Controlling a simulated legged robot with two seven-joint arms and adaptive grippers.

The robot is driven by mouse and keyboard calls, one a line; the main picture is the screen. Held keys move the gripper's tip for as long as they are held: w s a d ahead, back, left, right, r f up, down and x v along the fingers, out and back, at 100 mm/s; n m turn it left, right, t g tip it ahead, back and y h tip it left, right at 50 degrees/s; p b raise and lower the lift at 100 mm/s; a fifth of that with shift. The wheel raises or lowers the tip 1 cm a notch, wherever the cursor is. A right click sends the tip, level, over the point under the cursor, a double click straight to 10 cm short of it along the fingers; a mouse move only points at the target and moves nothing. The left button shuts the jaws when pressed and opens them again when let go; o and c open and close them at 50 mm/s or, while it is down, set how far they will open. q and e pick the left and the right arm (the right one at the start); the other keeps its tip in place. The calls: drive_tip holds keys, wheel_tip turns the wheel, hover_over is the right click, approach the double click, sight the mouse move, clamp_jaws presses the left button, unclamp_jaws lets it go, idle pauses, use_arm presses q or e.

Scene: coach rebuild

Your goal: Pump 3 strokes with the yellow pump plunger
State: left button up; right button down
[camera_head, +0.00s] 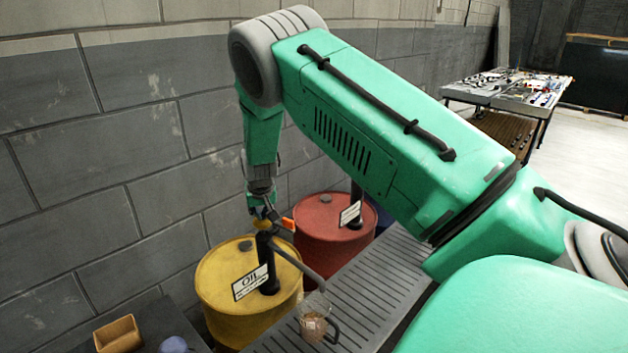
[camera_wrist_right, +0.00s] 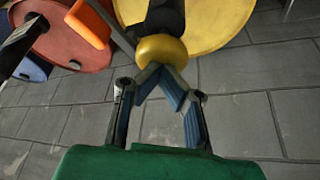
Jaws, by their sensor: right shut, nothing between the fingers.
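The yellow drum (camera_head: 222,285) carries a dark pump (camera_head: 266,262) with an OIL label and a grey spout (camera_head: 300,265). The yellow plunger knob (camera_wrist_right: 160,49) tops the pump in the wrist view; in the head view it is small and partly hidden. My right gripper (camera_wrist_right: 158,72) is shut and empty, its fingertips together right at the knob. Whether they touch it I cannot tell. In the head view the right gripper (camera_head: 262,208) hangs from above over the pump. An orange part (camera_wrist_right: 88,24) sits beside the knob. My left gripper is out of view.
A glass jug (camera_head: 316,322) stands on the grated metal surface (camera_head: 375,285) near the spout's end. A red drum (camera_head: 325,228) with its own pump stands behind, a blue one partly hidden beside it. A wooden box (camera_head: 118,335) is at lower left. A block wall (camera_head: 100,180) stands close behind.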

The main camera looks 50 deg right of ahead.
drive_tip(key=shift+r+p, duration=1.25)
drive_tip(key=shift+r, duration=2)
wheel_tip(320, 180, up, 6)
